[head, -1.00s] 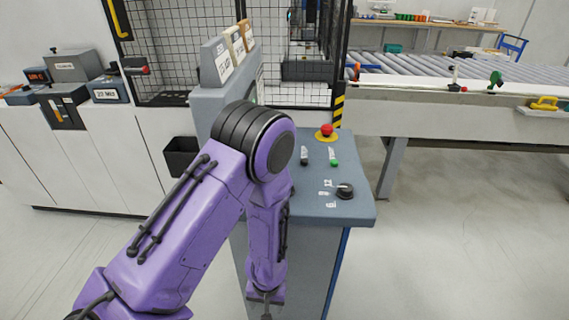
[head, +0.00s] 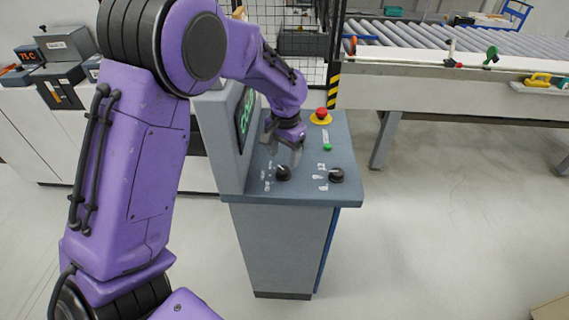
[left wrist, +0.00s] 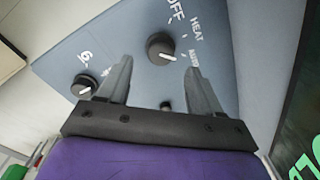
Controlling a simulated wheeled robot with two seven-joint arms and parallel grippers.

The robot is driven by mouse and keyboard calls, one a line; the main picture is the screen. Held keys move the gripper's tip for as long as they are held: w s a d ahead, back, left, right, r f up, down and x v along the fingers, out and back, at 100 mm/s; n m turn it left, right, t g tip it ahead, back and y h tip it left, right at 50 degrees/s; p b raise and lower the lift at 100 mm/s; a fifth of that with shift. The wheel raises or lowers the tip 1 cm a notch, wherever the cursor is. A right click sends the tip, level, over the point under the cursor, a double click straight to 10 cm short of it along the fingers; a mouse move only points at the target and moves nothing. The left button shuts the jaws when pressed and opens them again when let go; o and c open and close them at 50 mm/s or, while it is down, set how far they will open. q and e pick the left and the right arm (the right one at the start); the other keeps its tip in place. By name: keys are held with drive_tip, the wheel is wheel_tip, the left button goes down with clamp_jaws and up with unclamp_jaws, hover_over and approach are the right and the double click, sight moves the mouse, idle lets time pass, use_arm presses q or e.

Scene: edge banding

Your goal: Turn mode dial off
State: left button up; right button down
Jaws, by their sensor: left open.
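The mode dial (head: 283,173) is a round black knob on the sloping grey-blue console top (head: 310,192). In the left wrist view the dial (left wrist: 160,47) has printed labels around it, OFF and HEAT readable and a third unclear. Its white pointer mark faces the lower right of that picture, away from OFF and towards the third label. My left gripper (head: 284,153) is open and empty, just above and behind the dial in the head view. In the left wrist view its fingertips (left wrist: 158,64) lie either side of the dial's near edge, apparently not touching it. My right gripper is out of view.
A second black dial (head: 337,174) with number labels sits to the right. A red emergency button (head: 321,113) and a green button (head: 327,147) are behind it. A screen (head: 243,118) stands upright left of the gripper. A roller conveyor (head: 450,50) runs at the back right.

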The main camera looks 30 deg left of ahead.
sight(284, 169)
use_arm(q)
wheel_tip(284, 169, down, 5)
drive_tip(key=shift+w+a+f+p, duration=0.1)
drive_tip(key=shift+a+f+p, duration=0.1)
drive_tip(key=shift+p, duration=0.25)
drive_tip(key=shift+d, duration=0.1)
drive_tip(key=c, duration=1)
drive_tip(key=shift+d, duration=0.15)
drive_tip(key=shift+c, duration=0.3)
